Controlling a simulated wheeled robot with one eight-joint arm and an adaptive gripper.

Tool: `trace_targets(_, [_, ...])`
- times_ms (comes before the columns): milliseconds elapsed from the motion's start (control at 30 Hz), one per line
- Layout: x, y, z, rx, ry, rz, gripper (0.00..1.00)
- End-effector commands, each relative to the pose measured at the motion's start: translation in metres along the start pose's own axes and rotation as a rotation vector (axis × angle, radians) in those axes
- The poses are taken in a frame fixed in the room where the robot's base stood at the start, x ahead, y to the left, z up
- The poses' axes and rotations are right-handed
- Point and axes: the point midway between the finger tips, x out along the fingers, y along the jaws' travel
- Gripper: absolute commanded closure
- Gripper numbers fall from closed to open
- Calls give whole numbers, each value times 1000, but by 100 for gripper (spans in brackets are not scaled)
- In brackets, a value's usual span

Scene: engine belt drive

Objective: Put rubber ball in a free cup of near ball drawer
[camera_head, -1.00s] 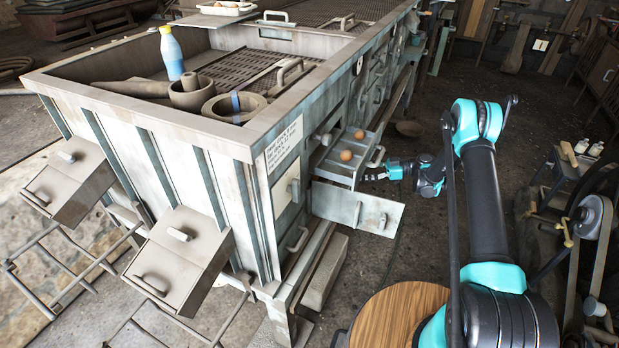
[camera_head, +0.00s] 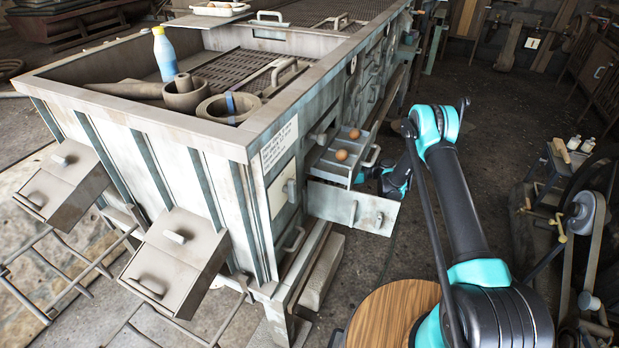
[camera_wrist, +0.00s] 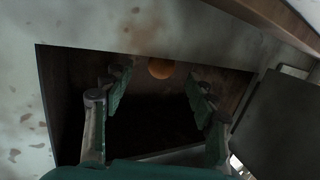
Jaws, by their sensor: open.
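The near ball drawer (camera_head: 327,165) is pulled out of the cabinet side, with two brownish balls in it, one nearer (camera_head: 341,155) and one farther (camera_head: 354,134). Which cups are free is too small to tell. In the wrist view an orange ball, apparently the rubber ball (camera_wrist: 161,69), sits at the far edge of a dark compartment. My gripper (camera_wrist: 158,84) is open and empty, its fingers spread at the compartment mouth with the ball beyond and between them. In the head view the gripper is hidden behind the drawer and the open door below it.
The open door (camera_head: 350,207) juts out below the drawer. The compartment (camera_wrist: 62,100) has a pale, stained face around it. A dark panel (camera_wrist: 280,120) stands close on the right in the wrist view. The cabinet top holds a blue bottle (camera_head: 168,55) and pots.

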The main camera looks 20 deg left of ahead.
Motion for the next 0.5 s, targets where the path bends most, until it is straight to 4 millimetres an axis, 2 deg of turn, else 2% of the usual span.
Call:
trace_targets(167, [15,-2,0,0,0,-1,42])
trace_targets(400, [48,-4,1,0,0,-2,42])
trace_targets(500, [51,-3,1,0,0,0,42])
